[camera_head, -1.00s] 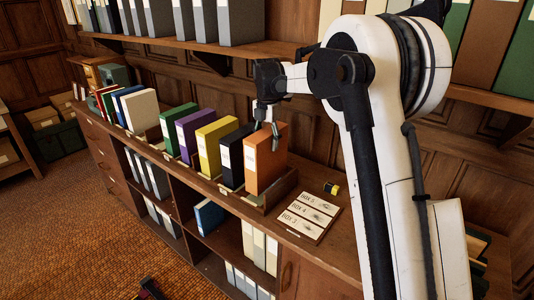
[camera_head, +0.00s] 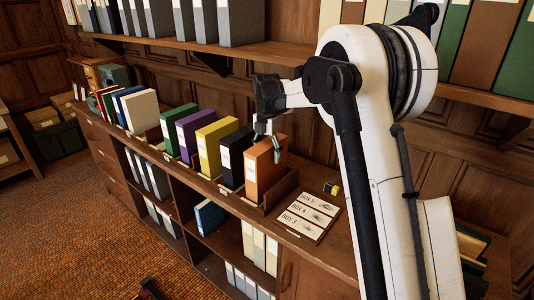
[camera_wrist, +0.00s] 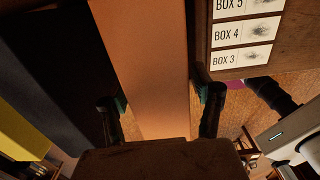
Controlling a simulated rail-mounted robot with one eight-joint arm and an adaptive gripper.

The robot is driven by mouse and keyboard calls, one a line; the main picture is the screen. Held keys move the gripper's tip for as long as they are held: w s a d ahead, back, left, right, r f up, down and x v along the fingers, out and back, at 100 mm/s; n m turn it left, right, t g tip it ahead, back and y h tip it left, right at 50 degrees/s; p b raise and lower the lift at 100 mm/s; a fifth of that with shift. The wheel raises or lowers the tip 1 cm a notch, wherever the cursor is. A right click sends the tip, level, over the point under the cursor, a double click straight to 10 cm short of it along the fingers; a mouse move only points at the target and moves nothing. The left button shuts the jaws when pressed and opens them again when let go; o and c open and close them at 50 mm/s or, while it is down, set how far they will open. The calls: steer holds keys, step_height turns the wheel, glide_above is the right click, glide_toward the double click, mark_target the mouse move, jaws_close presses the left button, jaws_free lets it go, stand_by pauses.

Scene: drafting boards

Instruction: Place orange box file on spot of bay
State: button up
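The orange box file (camera_head: 264,170) stands upright at the right end of the row of files on the counter. It is in a low wooden bay (camera_head: 287,189), just right of the black file. My gripper (camera_head: 269,141) is at the top of the orange file, pointing down. In the wrist view, my gripper's fingers (camera_wrist: 162,104) are on either side of the orange file (camera_wrist: 150,60). A narrow gap shows between the file and the right finger; contact on the left is unclear. The file's base is partly hidden by the bay's front edge.
Black (camera_head: 235,157), yellow (camera_head: 214,148) and purple (camera_head: 193,134) files stand close on the left. A label card (camera_head: 309,215) and a small yellow-black item (camera_head: 331,189) lie on the counter to the right. A shelf (camera_head: 265,52) with grey files runs above.

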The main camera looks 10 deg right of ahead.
steer(key=shift+r, duration=0.1)
step_height(320, 180, up, 12)
steer(key=shift+r+b, duration=0.1)
steer(key=shift+b, duration=0.2)
stand_by(0.3)
steer(key=shift+s, duration=0.1)
